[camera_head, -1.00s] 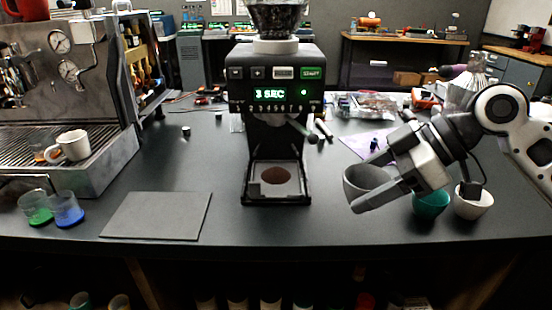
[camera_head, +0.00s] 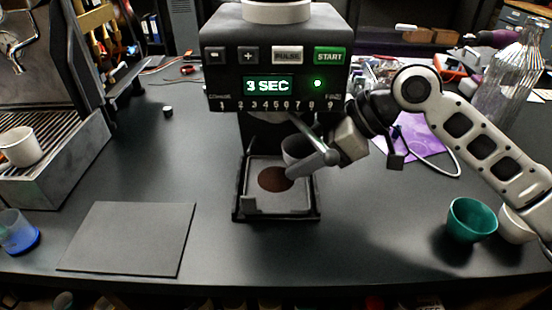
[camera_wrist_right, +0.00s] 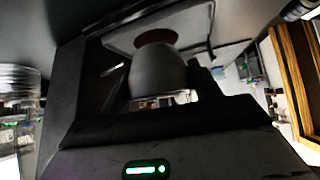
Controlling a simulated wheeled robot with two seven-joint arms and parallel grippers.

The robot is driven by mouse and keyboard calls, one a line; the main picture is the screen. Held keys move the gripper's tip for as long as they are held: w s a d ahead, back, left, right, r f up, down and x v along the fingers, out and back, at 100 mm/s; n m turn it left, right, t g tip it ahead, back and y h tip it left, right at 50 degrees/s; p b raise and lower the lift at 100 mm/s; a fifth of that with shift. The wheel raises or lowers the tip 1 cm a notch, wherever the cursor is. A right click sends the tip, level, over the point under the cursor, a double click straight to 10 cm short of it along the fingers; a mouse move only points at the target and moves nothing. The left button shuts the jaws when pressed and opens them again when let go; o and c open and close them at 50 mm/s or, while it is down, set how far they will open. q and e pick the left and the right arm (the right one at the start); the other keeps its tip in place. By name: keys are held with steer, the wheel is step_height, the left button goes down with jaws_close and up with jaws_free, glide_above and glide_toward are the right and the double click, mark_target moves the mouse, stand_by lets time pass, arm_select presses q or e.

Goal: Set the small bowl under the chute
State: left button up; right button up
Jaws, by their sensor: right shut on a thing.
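The small grey bowl (camera_head: 297,150) is in my right gripper (camera_head: 309,166), which is shut on it. In the head view the bowl is between the grinder's (camera_head: 272,60) chute area and its base tray (camera_head: 262,206), partly hidden by the gripper. It appears to be above the back right of the tray, by the brown round patch (camera_head: 272,180). I cannot tell whether it touches the tray. The chute outlet is mostly hidden. In the right wrist view the bowl (camera_wrist_right: 158,72) shows dark, near the brown patch (camera_wrist_right: 156,36). My left gripper is not in view.
A teal cup (camera_head: 470,222) and a white cup (camera_head: 516,226) stand at the right, near my right arm. A grey mat (camera_head: 130,238) lies left of the grinder. A blue-based glass (camera_head: 17,235) is at the far left. The table in front of the grinder is clear.

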mark_target(276, 179)
steer(key=x, duration=0.5)
steer(key=shift+w+a, duration=0.15)
steer(key=shift+a, duration=0.45)
steer(key=shift+r, duration=0.1)
steer(key=o, duration=1.1)
steer(key=shift+o, duration=0.2)
steer(key=shift+d+r, duration=0.2)
steer(key=shift+d, duration=0.1)
steer(key=v, duration=0.5)
steer(key=shift+d+f, duration=0.2)
steer(key=shift+f, duration=0.05)
steer(key=d, duration=0.3)
steer(key=s+d+b, duration=0.1)
steer(key=d, duration=0.3)
steer(key=s+d, duration=0.1)
steer(key=d, duration=0.3)
steer(key=shift+s+b, duration=0.15)
steer(key=shift+b, duration=0.15)
